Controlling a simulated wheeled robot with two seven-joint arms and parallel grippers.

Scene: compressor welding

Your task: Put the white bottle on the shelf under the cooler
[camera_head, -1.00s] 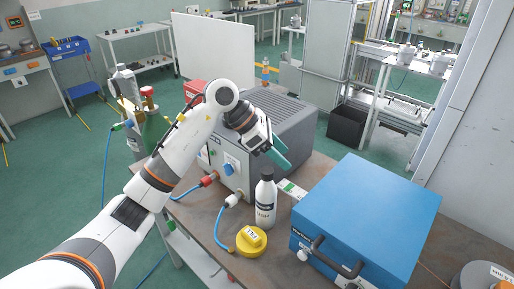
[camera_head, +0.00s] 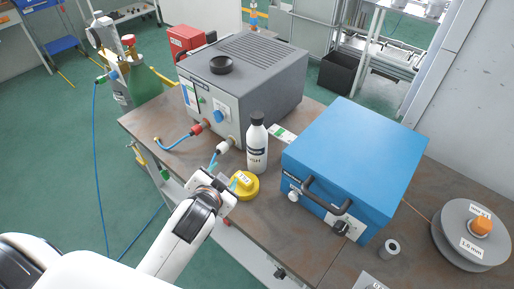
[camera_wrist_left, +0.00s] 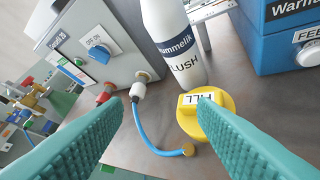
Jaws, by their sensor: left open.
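The white bottle (camera_head: 257,150) with a black cap and dark label stands upright on the brown table (camera_head: 180,147), in front of the grey cooler box (camera_head: 250,85). In the left wrist view the bottle (camera_wrist_left: 176,42) is ahead of the fingers, its top cut off by the frame. My left gripper (camera_head: 222,178) is open and empty, at the table's front edge, left of and nearer than the bottle, apart from it. In the left wrist view its teal fingers (camera_wrist_left: 160,112) point toward the bottle and a yellow cap. My right gripper is not in view. The shelf under the cooler is mostly hidden.
The yellow cap (camera_head: 244,187) lies just in front of the bottle. A blue box (camera_head: 360,150) with a black handle stands close on the right. Blue hoses (camera_head: 178,139) come from the cooler's front. A wire spool (camera_head: 468,245) is at far right. Bare tabletop lies left of the cooler.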

